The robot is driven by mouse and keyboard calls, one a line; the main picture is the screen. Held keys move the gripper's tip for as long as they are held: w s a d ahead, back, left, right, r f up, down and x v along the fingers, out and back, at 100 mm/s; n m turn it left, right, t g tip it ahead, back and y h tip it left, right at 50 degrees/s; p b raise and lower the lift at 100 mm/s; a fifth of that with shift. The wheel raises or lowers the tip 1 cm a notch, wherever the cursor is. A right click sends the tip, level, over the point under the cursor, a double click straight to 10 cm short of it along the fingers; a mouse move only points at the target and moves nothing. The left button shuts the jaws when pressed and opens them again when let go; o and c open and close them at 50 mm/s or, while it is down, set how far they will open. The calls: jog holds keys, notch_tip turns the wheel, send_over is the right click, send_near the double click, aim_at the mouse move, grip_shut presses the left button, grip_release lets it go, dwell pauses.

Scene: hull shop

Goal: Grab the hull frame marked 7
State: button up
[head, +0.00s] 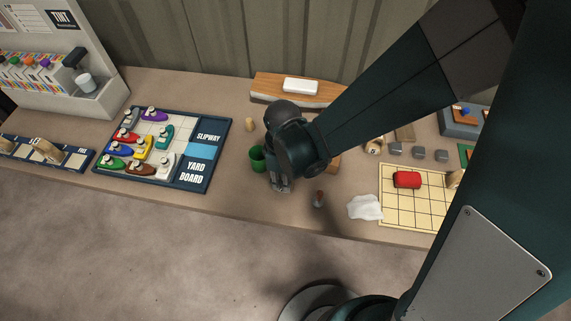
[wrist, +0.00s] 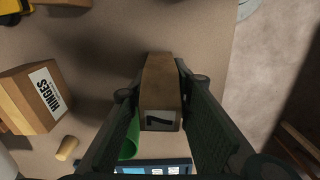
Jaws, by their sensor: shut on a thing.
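The hull frame (wrist: 160,85) is a tan wooden block with a pale end face in the wrist view. That face carries a dark mark that reads as a 7, turned on its side. My gripper (wrist: 160,110) is shut on it, with a dark finger against each side. In the head view my gripper (head: 281,184) points down over the front middle of the bench, beside a green cup (head: 257,158). There the wrist hides most of the held frame, and I cannot tell whether it touches the bench.
The yard board (head: 222,150) with several toy boats lies left. A box marked HINGES (wrist: 35,97) and a cork-like peg (wrist: 66,148) stand near the frame. Right are a white cloth (head: 365,207) and a grid board (head: 398,218) with a red piece (head: 407,180).

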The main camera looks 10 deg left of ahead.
jog(key=shift+r+p, duration=0.75)
jog(key=shift+r, duration=3.75)
